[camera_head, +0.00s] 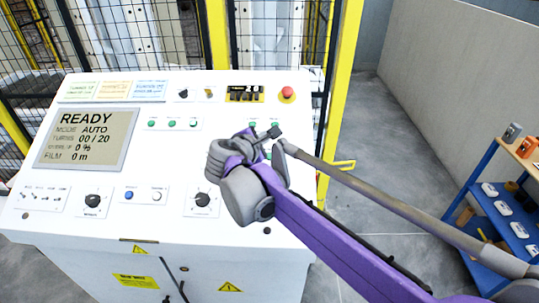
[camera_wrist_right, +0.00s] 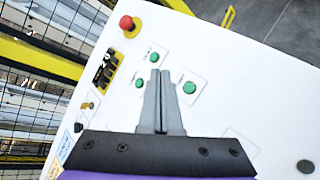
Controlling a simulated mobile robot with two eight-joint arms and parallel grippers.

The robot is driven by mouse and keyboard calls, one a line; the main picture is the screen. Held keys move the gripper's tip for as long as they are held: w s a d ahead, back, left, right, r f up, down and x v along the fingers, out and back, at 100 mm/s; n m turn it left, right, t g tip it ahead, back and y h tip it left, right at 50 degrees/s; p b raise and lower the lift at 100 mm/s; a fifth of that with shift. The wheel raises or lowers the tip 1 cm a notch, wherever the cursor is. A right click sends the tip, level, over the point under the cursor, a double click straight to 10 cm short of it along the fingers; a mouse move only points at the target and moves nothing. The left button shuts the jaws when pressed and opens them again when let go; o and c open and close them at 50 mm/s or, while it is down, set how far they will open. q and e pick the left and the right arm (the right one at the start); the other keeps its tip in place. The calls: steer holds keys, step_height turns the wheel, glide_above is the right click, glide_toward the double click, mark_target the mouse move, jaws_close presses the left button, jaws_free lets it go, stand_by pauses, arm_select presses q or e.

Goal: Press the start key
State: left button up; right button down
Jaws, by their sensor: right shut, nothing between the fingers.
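The white control panel (camera_head: 150,205) slopes across the head view. Its screen (camera_head: 85,140) reads READY, MODE AUTO, 00/20 turns and FILM 0 m. My right gripper (camera_head: 272,133) is over the panel's right part, its fingers pressed together and empty. In the wrist view the fingertips (camera_wrist_right: 160,72) appear among three green keys: an upper one (camera_wrist_right: 154,57), a left one (camera_wrist_right: 140,83) and a larger right one (camera_wrist_right: 189,87). The key labels are too small to read, so I cannot tell which is start. Contact with a key is unclear. My left gripper is out of view.
A red mushroom button (camera_head: 287,92) stands at the panel's top right, beside a yellow-and-black block (camera_head: 245,94). Knobs, including a black one (camera_head: 203,199), sit along the lower panel. A yellow-framed mesh fence (camera_head: 345,80) is behind; a blue shelf (camera_head: 500,205) stands right.

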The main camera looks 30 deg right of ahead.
mark_target(270, 156)
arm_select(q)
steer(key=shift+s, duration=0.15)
arm_select(e)
steer(key=shift+s, duration=0.2)
steer(key=f+b, duration=0.1)
steer(key=f, duration=0.1)
steer(key=w+d+f+b, duration=0.1)
steer(key=f, duration=0.1)
steer(key=w+f+b, duration=0.1)
steer(key=f, duration=0.2)
steer(key=shift+w+d, duration=0.15)
steer(key=shift+d, duration=0.1)
arm_select(q)
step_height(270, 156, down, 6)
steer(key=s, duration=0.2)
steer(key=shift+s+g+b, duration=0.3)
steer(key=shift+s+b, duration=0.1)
steer(key=shift+b, duration=0.05)
arm_select(e)
steer(key=shift+w+d+f, duration=0.2)
steer(key=shift+w+f, duration=0.25)
steer(key=shift+f, duration=0.15)
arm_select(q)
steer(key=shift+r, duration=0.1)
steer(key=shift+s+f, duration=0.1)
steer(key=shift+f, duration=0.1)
arm_select(e)
steer(key=shift+w+d+f, duration=0.1)
steer(key=shift+f, duration=0.25)
